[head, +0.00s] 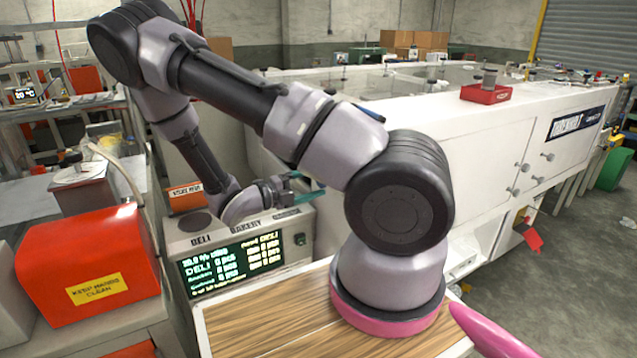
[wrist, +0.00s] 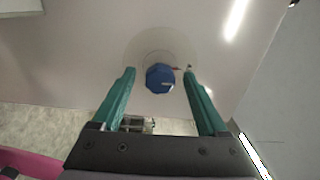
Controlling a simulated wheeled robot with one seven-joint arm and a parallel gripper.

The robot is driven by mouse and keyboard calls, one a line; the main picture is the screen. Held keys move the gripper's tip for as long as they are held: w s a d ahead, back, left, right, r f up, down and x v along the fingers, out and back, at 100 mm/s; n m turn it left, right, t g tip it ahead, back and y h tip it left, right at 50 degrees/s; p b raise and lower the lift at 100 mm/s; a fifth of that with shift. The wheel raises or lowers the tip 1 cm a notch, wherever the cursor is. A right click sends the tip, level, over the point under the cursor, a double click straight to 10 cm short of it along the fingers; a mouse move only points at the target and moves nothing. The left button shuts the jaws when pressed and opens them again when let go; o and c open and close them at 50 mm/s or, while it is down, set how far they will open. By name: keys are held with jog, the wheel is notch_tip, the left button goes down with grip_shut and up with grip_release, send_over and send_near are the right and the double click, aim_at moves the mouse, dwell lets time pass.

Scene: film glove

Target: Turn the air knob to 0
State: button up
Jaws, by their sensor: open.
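A blue faceted knob (wrist: 160,78) sits on a pale panel in the wrist view, with a faint round dial around it. A small reddish mark shows just right of the knob. My gripper (wrist: 160,72) is open, with one teal finger on each side of the knob and a gap on both sides. I cannot tell how deep the fingers reach. In the head view my gripper (head: 306,188) is at the upper right of the control box (head: 180,245); the knob is hidden there. I cannot read the dial's numbers.
The box's front carries a green text display (head: 232,264) and a small switch (head: 300,239). A red-orange machine (head: 95,262) stands at left. A long white machine (head: 450,140) runs behind my arm. A wooden top (head: 270,325) lies in front.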

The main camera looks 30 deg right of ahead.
jog(key=a, duration=0.9)
jog(key=shift+s+a, duration=0.2)
jog(key=shift+a, duration=0.2)
jog(key=s+r+n+t+y, duration=0.2)
jog(key=s+r+n+y, duration=0.2)
jog(key=r+n, duration=0.6)
jog(key=s+r+n+t+y, duration=0.2)
jog(key=s+r+n+y, duration=0.2)
jog(key=r+n+y, duration=0.5)
jog(key=s+r+n+t+y, duration=0.2)
jog(key=s+r+n+y, duration=0.2)
jog(key=r+n+y, duration=0.3)
notch_tip(320, 180, up, 7)
jog(key=n, duration=0.5)
jog(key=shift+f+t, duration=0.15)
jog(key=shift+t, duration=0.15)
